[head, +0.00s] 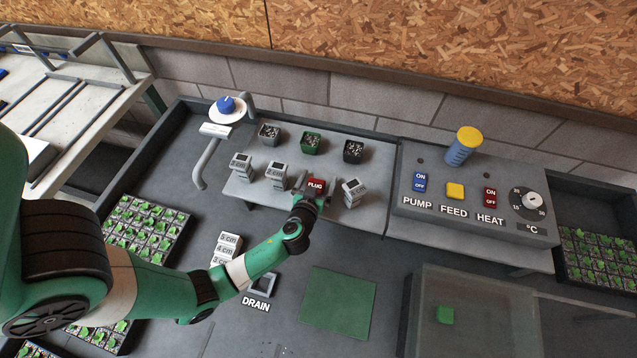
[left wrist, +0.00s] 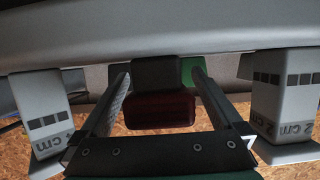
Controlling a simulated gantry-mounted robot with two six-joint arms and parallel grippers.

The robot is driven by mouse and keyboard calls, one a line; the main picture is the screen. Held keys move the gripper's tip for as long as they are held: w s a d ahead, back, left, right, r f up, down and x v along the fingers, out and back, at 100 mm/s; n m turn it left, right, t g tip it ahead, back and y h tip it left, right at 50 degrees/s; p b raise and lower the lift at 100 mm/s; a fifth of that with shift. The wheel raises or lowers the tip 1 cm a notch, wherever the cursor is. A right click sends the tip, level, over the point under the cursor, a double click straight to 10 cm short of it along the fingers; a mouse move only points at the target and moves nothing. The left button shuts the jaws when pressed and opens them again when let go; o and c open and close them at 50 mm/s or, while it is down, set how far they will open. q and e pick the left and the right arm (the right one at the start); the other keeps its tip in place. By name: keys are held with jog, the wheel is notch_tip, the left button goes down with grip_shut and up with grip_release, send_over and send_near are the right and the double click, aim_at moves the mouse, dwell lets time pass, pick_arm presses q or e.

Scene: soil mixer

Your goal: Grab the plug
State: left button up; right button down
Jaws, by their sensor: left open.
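The plug is a small block with a red face marked "PLUG" (head: 316,185), on the front edge of the grey shelf in the head view. My left gripper (head: 311,190) is right at it. In the left wrist view the plug's dark red block (left wrist: 162,110) lies between the two fingers of my left gripper (left wrist: 160,90). My right gripper is in neither view.
White labelled "cm" blocks (head: 277,173) stand on both sides of the plug, close to the fingers. A control panel (head: 470,222) is at the right. A square drain (head: 262,285) and a green mat (head: 338,303) lie in front.

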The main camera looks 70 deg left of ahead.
aim_at(315, 180)
pick_arm(q)
jog(key=shift+s+d+f, duration=0.1)
jog(key=shift+s+d, duration=0.05)
jog(key=shift+d, duration=0.1)
jog(key=shift+c, duration=0.2)
jog(key=c, duration=1.4)
jog(key=shift+c, duration=0.3)
jog(key=r+p, duration=0.1)
jog(key=r, duration=0.1)
jog(key=s+r+p, duration=0.1)
jog(key=r, duration=0.2)
jog(key=shift+d+r+p, duration=0.2)
jog(key=shift+p, duration=0.2)
jog(key=s+d+r+p, duration=0.3)
jog(key=s+r, duration=0.4)
jog(key=s, duration=0.5)
jog(key=shift+s+d+r, duration=0.15)
jog(key=shift+d+r, duration=0.2)
jog(key=shift+d, duration=0.2)
